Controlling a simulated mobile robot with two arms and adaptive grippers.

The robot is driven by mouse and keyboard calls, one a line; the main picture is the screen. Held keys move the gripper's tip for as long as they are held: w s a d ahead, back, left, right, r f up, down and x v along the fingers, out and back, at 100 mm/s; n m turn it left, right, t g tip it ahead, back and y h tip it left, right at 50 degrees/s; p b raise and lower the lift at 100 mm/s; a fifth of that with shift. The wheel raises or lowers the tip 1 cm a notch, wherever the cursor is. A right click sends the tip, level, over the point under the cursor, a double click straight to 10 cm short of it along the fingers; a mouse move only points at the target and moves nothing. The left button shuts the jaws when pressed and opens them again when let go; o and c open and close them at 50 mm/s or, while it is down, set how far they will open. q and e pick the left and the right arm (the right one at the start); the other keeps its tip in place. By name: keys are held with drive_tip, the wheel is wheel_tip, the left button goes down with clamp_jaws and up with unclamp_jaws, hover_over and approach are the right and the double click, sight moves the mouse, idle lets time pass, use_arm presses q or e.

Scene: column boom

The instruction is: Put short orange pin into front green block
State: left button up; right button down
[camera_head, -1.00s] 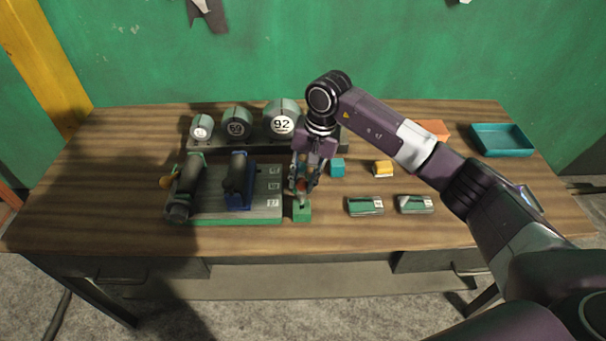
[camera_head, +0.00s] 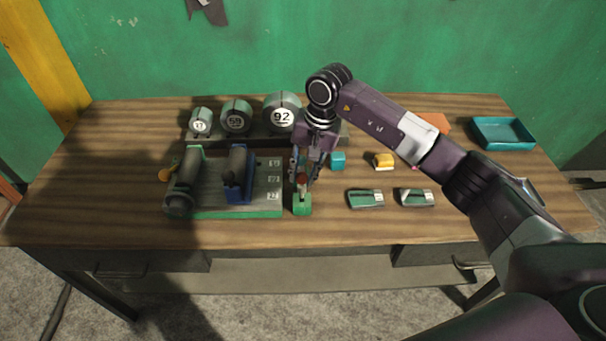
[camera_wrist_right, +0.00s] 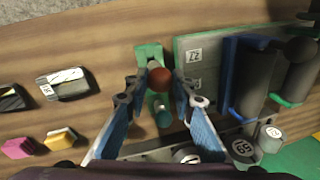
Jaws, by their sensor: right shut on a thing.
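The short orange pin (camera_head: 302,182) has a rounded orange-brown top, also in the right wrist view (camera_wrist_right: 159,79). It is upright over the front green block (camera_head: 302,209). My right gripper (camera_head: 303,174) is above this block, its fingers pointing down and shut on the pin. In the right wrist view the blue-padded fingers (camera_wrist_right: 158,86) are on either side of the pin, and the green block (camera_wrist_right: 146,52) shows just beyond it. The pin's lower end is hidden, so I cannot tell how deep it sits. My left gripper is not in view.
A grey board with a green edge (camera_head: 240,213) and dark cylinders stands close left of the block. Numbered round weights (camera_head: 282,113) stand behind. The front table strip is clear.

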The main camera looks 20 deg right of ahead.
sight(303, 182)
drive_tip(key=shift+b, duration=0.4)
idle(0.7)
drive_tip(key=shift+f, duration=0.25)
drive_tip(key=shift+f+b, duration=0.6)
drive_tip(key=shift+b, duration=0.35)
drive_tip(key=shift+f, duration=0.1)
drive_tip(key=shift+f+b, duration=0.55)
drive_tip(key=shift+b, duration=0.2)
drive_tip(key=shift+f, duration=0.15)
drive_tip(key=c, duration=1.6)
unclamp_jaws()
